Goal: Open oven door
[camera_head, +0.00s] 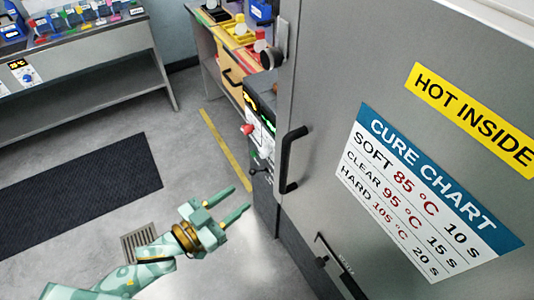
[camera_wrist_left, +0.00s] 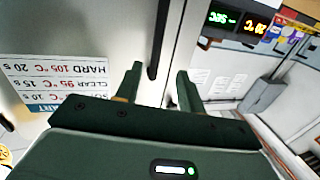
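The oven door (camera_head: 330,60) is a large grey panel on the right of the head view, and it looks shut. Its black vertical bar handle (camera_head: 288,160) is near the door's left edge. My left gripper (camera_head: 240,201) is open and empty, below and left of the handle, with its fingers pointing toward the door. In the left wrist view, the handle (camera_wrist_left: 158,40) shows ahead, between the two spread fingers (camera_wrist_left: 157,75). The fingers look apart from the handle. My right gripper is not in view.
The door carries a cure chart (camera_head: 420,195) and a yellow "HOT INSIDE" label (camera_head: 475,118). A control panel (camera_head: 260,125) with a red knob is left of the door. A bench (camera_head: 90,90) and a dark mat (camera_head: 75,185) are at left. Floor around my gripper is clear.

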